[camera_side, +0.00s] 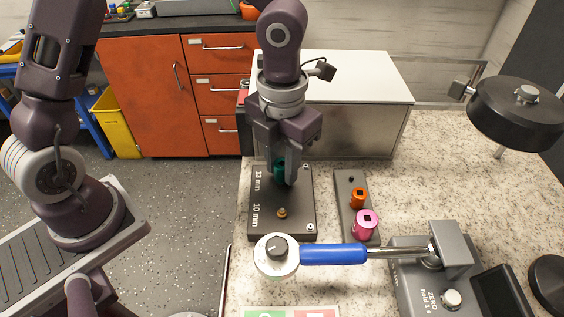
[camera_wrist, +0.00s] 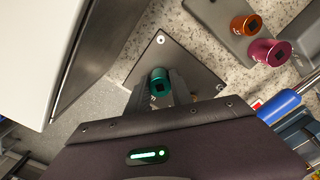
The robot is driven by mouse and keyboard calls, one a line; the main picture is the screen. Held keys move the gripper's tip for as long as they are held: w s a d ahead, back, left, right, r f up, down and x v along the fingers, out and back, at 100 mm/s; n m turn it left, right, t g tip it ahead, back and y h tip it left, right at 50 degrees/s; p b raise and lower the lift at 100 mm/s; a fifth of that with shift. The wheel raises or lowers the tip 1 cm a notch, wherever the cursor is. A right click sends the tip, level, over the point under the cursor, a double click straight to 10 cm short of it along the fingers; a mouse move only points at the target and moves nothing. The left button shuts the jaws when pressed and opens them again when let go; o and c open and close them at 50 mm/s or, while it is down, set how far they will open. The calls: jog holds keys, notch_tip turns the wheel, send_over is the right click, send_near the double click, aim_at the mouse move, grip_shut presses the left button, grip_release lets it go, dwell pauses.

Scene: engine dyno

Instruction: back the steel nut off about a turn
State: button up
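My gripper (camera_side: 281,176) points down over the far half of a dark plate (camera_side: 300,220) marked "13 mm" and "10 mm". It is shut on a teal socket (camera_wrist: 159,82), with a finger on either side; the teal also shows between the fingers in the side view (camera_side: 279,170). The socket is upright beside the "13 mm" mark. No steel nut is visible; whatever is under the socket is hidden. I cannot tell whether the socket's lower end touches anything. A small brass-coloured nut (camera_side: 282,212) stands uncovered near the "10 mm" mark.
A grey rack (camera_side: 343,186) right of the plate holds an orange socket (camera_side: 357,198) and a magenta socket (camera_side: 367,224). A blue-handled torque wrench (camera_side: 333,254) lies across the front, its end in a grey tester (camera_side: 451,248). A white-topped box (camera_side: 350,78) stands behind.

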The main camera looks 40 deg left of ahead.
grip_shut()
jog(key=n, duration=0.6)
jog(key=shift+r, duration=2.8)
